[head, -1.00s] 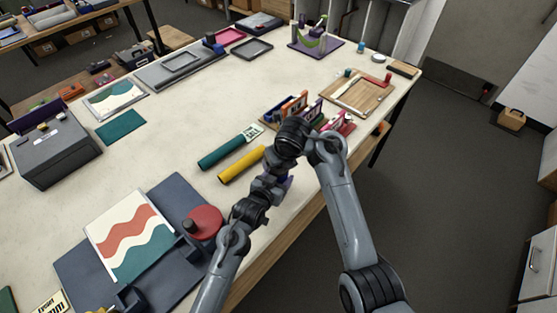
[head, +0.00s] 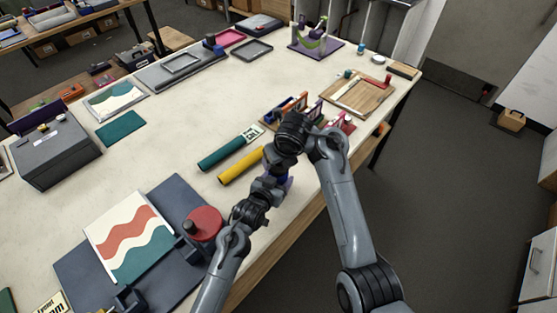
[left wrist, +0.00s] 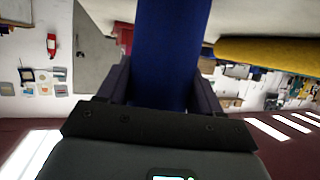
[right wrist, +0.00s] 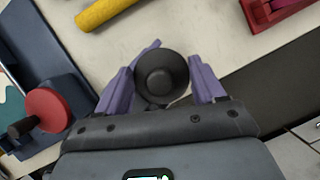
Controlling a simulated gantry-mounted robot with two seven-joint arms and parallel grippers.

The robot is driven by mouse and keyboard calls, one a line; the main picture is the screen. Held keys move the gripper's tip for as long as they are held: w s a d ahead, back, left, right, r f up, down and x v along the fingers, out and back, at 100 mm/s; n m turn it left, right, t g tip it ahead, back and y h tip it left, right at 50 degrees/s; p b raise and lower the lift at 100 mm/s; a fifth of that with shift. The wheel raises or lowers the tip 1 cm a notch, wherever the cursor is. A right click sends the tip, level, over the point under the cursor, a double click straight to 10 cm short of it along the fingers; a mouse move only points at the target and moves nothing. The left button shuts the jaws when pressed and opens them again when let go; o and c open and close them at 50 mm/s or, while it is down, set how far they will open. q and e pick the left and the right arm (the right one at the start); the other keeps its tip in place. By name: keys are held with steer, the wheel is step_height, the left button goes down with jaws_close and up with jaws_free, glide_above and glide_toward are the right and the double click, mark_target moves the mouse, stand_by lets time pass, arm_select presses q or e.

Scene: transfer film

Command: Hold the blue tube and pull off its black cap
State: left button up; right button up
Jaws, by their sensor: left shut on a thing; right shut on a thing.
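The blue tube (left wrist: 166,45) fills the upper middle of the left wrist view. My left gripper (left wrist: 163,75) is shut around it, one purple finger on each side. In the head view a little blue of the tube (head: 281,171) shows between my two wrists. The black cap (right wrist: 162,76) is seen end-on in the right wrist view, between the purple fingers of my right gripper (right wrist: 162,85), which is shut on it. The cap hides what lies behind it, so I cannot tell whether it still sits on the tube. My arms cover most of both in the head view.
Green (head: 222,152) and yellow (head: 240,165) rolls lie left of my wrists. A dark mat (head: 78,268) with a striped print (head: 130,232) and a red disc (head: 205,222) lies lower left. A wooden board (head: 358,95) is at upper right. The table's front edge runs below my grippers.

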steer(key=shift+r, duration=0.35)
steer(key=shift+r, duration=2.05)
arm_select(q)
steer(key=o, duration=1.6)
steer(key=p+v, duration=0.1)
steer(key=v, duration=1.1)
arm_select(e)
steer(key=shift+r, duration=0.65)
